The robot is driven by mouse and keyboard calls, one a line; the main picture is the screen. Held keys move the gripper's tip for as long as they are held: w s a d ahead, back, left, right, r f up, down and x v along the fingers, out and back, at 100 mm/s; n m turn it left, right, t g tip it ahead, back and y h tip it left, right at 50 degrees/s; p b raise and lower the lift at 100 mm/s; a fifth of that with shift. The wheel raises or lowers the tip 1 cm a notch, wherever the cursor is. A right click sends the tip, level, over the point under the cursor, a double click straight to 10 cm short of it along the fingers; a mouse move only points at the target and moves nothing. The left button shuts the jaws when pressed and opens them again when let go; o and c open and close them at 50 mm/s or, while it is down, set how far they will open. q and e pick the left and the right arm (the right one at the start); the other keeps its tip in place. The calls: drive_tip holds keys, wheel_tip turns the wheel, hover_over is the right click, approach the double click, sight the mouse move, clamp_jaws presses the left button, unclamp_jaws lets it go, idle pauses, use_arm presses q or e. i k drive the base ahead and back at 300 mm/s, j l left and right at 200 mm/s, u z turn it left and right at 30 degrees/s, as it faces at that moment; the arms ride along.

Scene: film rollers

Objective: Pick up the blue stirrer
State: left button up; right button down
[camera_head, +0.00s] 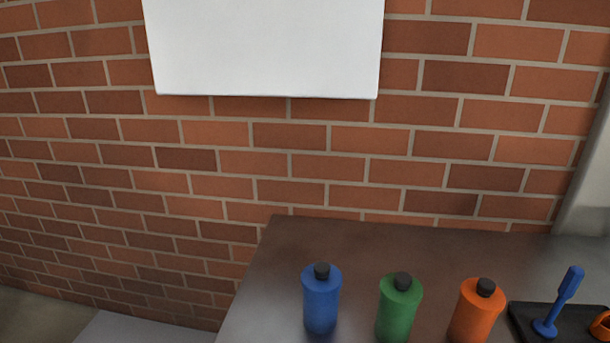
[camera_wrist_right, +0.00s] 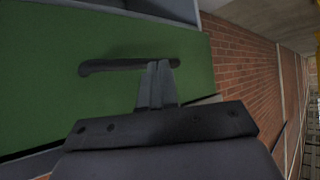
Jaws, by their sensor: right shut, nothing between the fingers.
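The blue stirrer (camera_head: 565,288) stands upright, slightly tilted, at the right of the head view. Its wide round foot rests on a black tray (camera_head: 526,320) on the dark table. Neither gripper shows in the head view. My right gripper (camera_wrist_right: 160,66) is in its wrist view, with its two fingers together and nothing between them. The stirrer is not visible in that wrist view. My left gripper is not in view.
A blue bottle (camera_head: 321,303), a green bottle (camera_head: 398,310) and an orange bottle (camera_head: 476,313) stand in a row left of the tray. An orange object (camera_head: 601,326) sits right of the stirrer, cut off. In the wrist view, a green panel (camera_wrist_right: 60,100) has a dark handle (camera_wrist_right: 115,66) near my fingertips.

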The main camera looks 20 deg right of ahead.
sight(574, 276)
drive_tip(key=z, duration=0.4)
drive_tip(key=k+z, duration=0.15)
drive_tip(key=z, duration=0.25)
drive_tip(key=j+z, duration=0.1)
drive_tip(key=z, duration=0.35)
drive_tip(key=k+z, duration=0.15)
drive_tip(key=z, duration=0.25)
drive_tip(key=l+z, duration=0.1)
drive_tip(key=z, duration=0.3)
